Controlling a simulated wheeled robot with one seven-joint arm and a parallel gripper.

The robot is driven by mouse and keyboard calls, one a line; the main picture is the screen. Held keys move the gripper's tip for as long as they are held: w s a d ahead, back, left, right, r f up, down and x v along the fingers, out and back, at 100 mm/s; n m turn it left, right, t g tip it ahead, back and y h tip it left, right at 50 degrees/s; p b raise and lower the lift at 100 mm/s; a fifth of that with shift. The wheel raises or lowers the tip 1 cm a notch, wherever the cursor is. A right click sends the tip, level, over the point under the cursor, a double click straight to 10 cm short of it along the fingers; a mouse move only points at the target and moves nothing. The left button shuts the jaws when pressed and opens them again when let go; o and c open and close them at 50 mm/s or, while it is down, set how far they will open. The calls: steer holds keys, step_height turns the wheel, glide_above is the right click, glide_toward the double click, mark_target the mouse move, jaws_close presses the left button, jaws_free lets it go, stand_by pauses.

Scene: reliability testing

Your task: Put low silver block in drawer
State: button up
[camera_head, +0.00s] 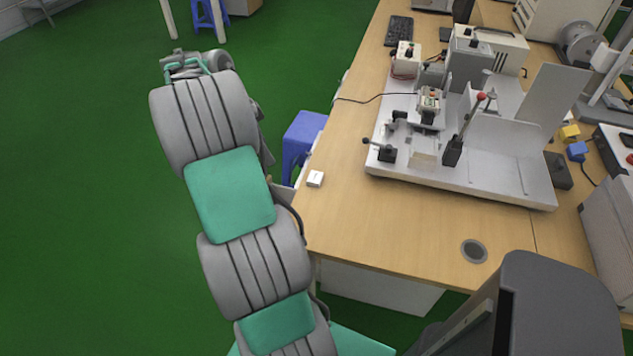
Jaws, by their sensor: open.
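My gripper (188,62) is at the far end of my arm, at the upper left, over the green floor and well left of the table. It looks open, with nothing visible in it; its fingertips are small and hard to make out. I cannot pick out a low silver block for certain. No open drawer shows. A white cabinet (385,288) stands under the table's near edge, and its front is hidden.
A wooden table (400,220) carries a pale test fixture (480,185) with levers and upright plates. A blue stool (300,138) stands against the table's left side. The floor at left is clear.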

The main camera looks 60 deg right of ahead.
mark_target(315, 177)
steer(key=s+d+f+m, duration=0.2)
steer(key=s+f, duration=0.1)
steer(key=f, duration=0.1)
steer(key=s+d+f+m+g+y+b, duration=0.1)
steer(key=s+d+f+m, duration=0.2)
steer(key=s+f, duration=0.1)
steer(key=s+d+f+m+b, duration=0.1)
steer(key=s+d+f+m, duration=0.1)
steer(key=f, duration=0.3)
steer(key=shift+s+d+f+m+y, duration=0.2)
steer(key=shift+s+d+m+y, duration=0.1)
steer(key=shift+s+d, duration=0.35)
steer(key=shift+s+a, duration=0.1)
steer(key=shift+c, duration=0.2)
jaws_close()
